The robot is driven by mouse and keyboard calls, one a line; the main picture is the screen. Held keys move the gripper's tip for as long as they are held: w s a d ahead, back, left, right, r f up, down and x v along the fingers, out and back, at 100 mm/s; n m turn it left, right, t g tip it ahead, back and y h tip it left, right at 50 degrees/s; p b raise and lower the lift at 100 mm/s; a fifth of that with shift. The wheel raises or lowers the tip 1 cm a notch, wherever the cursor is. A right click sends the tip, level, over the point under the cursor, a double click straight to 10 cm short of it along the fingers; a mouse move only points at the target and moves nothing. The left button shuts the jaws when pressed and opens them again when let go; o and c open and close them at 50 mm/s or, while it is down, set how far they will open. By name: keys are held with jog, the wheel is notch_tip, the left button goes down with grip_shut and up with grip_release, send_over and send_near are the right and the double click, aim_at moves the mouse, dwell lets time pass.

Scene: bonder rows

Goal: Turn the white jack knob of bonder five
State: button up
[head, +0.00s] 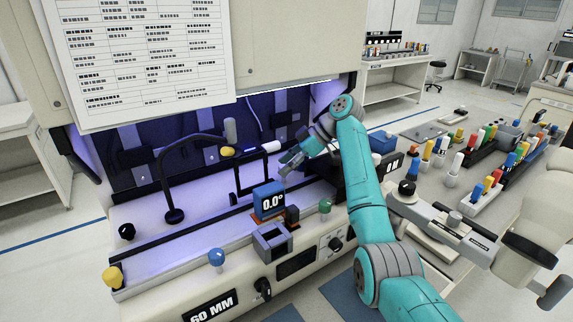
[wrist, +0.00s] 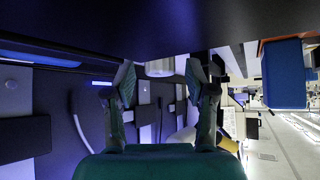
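A white cylindrical knob (head: 271,147) sticks out at the top of a dark upright frame inside the violet-lit machine bay. A white knob-like end also shows in the wrist view (wrist: 160,67), between and just beyond my fingertips, its upper part cut off by a dark surface. My gripper (head: 288,163) is just to the right of the white knob in the head view. Its two fingers (wrist: 160,82) are spread apart in the wrist view with nothing held between them. I see no contact with the knob. No number five is readable on the machine.
A yellow knob (head: 228,151) is left of the white one, by a black gooseneck lamp (head: 172,215). A blue display reading 0.0° (head: 268,203) stands below my gripper. The machine's overhead hood (head: 290,45) hangs above. A bench with coloured bottles (head: 440,150) is right.

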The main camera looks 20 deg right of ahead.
jog(key=v, duration=0.7)
jog(key=shift+d+r, duration=0.15)
jog(key=shift+d, duration=0.05)
dwell(0.3)
